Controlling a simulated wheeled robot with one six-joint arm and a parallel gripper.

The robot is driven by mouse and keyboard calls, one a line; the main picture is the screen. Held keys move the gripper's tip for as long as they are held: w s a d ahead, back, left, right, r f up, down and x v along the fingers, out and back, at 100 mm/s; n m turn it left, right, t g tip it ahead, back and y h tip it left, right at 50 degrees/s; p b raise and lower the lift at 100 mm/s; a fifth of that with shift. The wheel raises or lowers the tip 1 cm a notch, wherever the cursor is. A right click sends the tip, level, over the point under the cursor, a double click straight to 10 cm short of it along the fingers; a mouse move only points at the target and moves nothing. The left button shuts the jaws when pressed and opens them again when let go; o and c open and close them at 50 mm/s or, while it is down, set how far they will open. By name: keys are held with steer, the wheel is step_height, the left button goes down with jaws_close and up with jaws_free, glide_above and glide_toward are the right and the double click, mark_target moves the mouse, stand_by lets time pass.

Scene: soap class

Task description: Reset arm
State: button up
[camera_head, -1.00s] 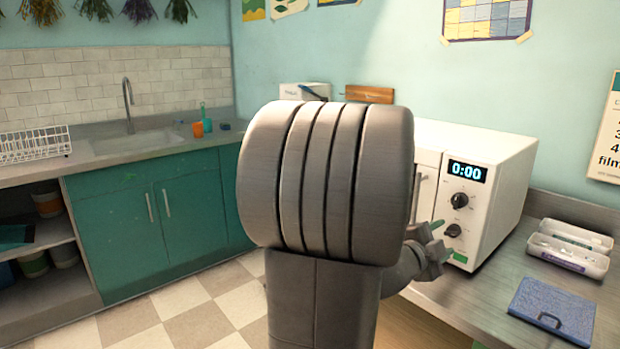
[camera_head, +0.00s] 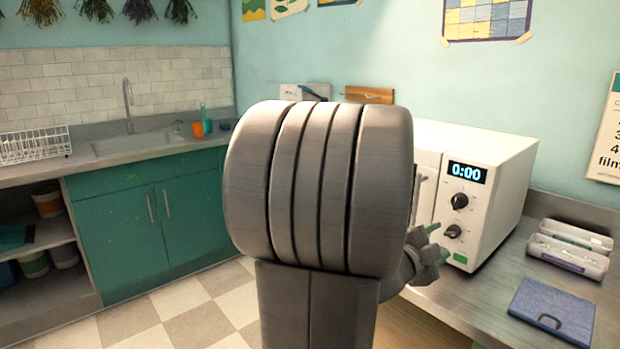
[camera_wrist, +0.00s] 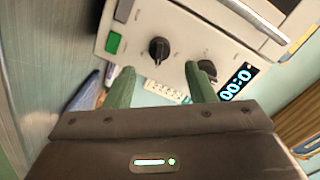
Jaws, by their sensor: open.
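My gripper (camera_head: 437,244) shows in the head view just in front of the microwave's lower front, partly hidden behind my own arm. In the wrist view its two green fingers (camera_wrist: 160,88) are apart with nothing between them. The white microwave (camera_head: 503,165) stands on the right counter, its display reading 0:00. In the wrist view the microwave front (camera_wrist: 180,45) appears tilted, with two dark knobs and a green button close beyond the fingertips. I cannot tell whether the fingers touch it. My arm hides much of the microwave's door side.
On the right counter (camera_head: 475,300) lie a blue folder-like item (camera_head: 552,311) and an open white case (camera_head: 570,248). A sink (camera_head: 140,142), an orange cup (camera_head: 198,130) and a dish rack (camera_head: 34,146) are on the left counter. Checkered floor (camera_head: 190,310) lies open between.

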mark_target(452, 232)
steer(key=x, duration=0.5)
steer(key=shift+w+d+f, duration=0.15)
steer(key=shift+d, duration=0.1)
steer(key=shift+w+d+r+p, duration=0.1)
steer(key=shift+w+r+p, duration=0.15)
steer(key=shift+p, duration=0.15)
steer(key=shift+s+r+n+p, duration=0.1)
steer(key=shift+n+p, duration=0.8)
steer(key=shift+n, duration=0.2)
steer(key=n+p, duration=0.4)
steer(key=p, duration=0.1)
steer(key=shift+n, duration=0.3)
steer(key=n+p, duration=0.6)
steer(key=p, duration=0.3)
steer(key=shift+n+h, duration=0.4)
steer(key=v, duration=0.1)
steer(key=b+v, duration=0.1)
steer(key=v, duration=0.2)
steer(key=shift+a+f+b, duration=0.25)
steer(key=shift+a+b, duration=0.05)
steer(key=shift+a, duration=0.1)
steer(key=shift+s+a, duration=0.15)
steer(key=shift+r, duration=0.1)
